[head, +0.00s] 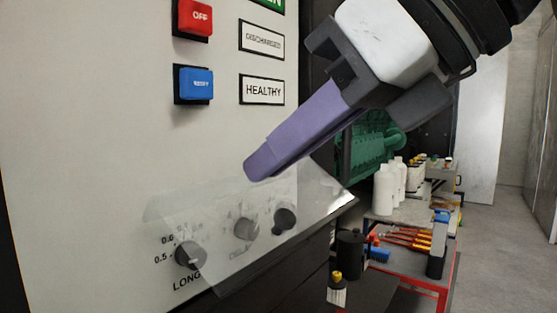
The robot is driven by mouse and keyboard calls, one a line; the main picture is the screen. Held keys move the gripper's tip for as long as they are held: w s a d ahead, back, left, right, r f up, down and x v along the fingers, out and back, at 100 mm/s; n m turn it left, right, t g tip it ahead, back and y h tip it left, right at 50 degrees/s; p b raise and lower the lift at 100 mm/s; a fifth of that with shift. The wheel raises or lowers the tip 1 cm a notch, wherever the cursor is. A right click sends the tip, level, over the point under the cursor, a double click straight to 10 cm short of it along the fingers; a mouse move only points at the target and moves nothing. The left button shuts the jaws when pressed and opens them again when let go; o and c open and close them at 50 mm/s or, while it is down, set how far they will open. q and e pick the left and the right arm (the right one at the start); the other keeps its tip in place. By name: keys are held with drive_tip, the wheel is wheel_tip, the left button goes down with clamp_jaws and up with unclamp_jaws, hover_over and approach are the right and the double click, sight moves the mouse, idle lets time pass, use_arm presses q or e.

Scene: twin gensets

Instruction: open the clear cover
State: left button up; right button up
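The clear cover (215,213) is a see-through plate on the lower part of the pale panel, in front of several dark knobs (246,229). Its lower right edge appears to stand out from the panel; its exact tilt is hard to tell. My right gripper (256,170) comes in from the upper right with its purple fingers together and nothing seen between them. The fingertips are at the cover's upper part in the picture; whether they touch it cannot be told. My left gripper is out of view.
Above on the panel are a red OFF button (194,18), a blue button (195,84) and a HEALTHY label (262,90). At right, a red-framed cart (447,277) carries tools, with white bottles (384,190) and green machinery (362,150) behind. The floor at far right is clear.

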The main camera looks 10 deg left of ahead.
drive_tip(key=o, duration=0.3)
drive_tip(key=shift+d+f, duration=0.1)
drive_tip(key=shift+f, duration=0.15)
drive_tip(key=shift+o, duration=1.3)
drive_tip(key=shift+s+d+r, duration=0.1)
drive_tip(key=shift+s, duration=0.25)
drive_tip(key=shift+w, duration=0.1)
drive_tip(key=v, duration=1)
drive_tip(key=shift+b, duration=0.45)
